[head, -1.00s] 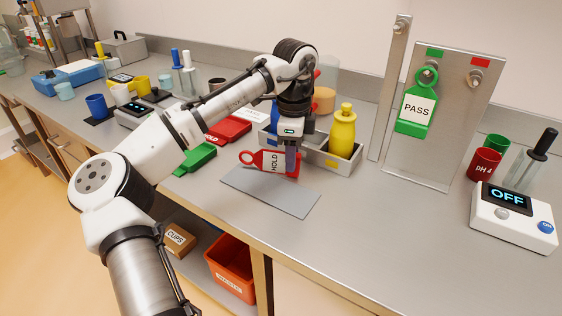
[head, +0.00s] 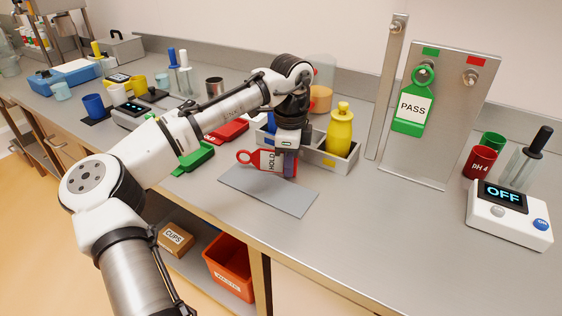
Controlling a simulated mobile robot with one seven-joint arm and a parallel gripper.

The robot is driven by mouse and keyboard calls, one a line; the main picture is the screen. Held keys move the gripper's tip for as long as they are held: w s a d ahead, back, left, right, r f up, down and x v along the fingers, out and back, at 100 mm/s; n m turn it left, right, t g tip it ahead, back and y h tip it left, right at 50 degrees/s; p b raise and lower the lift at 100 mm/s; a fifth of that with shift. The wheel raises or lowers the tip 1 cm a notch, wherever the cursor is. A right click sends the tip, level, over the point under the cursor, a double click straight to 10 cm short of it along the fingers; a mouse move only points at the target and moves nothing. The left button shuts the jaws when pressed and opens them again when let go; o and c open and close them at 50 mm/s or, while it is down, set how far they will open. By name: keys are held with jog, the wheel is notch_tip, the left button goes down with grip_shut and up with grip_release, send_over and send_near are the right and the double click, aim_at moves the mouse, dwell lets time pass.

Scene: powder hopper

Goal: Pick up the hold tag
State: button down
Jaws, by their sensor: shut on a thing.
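The hold tag (head: 267,160) is red with a ring at its left end and a white label reading HOLD. It is held on edge over the back part of a grey mat (head: 262,195). My gripper (head: 289,168) points down and is shut on the tag's right part, hiding some of it. I cannot tell whether the tag's lower edge touches the mat or is just above it.
A grey bin (head: 343,163) with a yellow bottle (head: 340,130) stands close behind my gripper. A metal board (head: 440,140) with a green PASS tag (head: 412,106) on a peg and an empty peg under a red mark stands at right. The counter in front of the board is clear.

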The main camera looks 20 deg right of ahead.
jog(key=shift+r, duration=0.15)
notch_tip(320, 180, up, 20)
jog(key=p, duration=0.1)
dwell(0.3)
jog(key=shift+f, duration=0.2)
dwell(0.3)
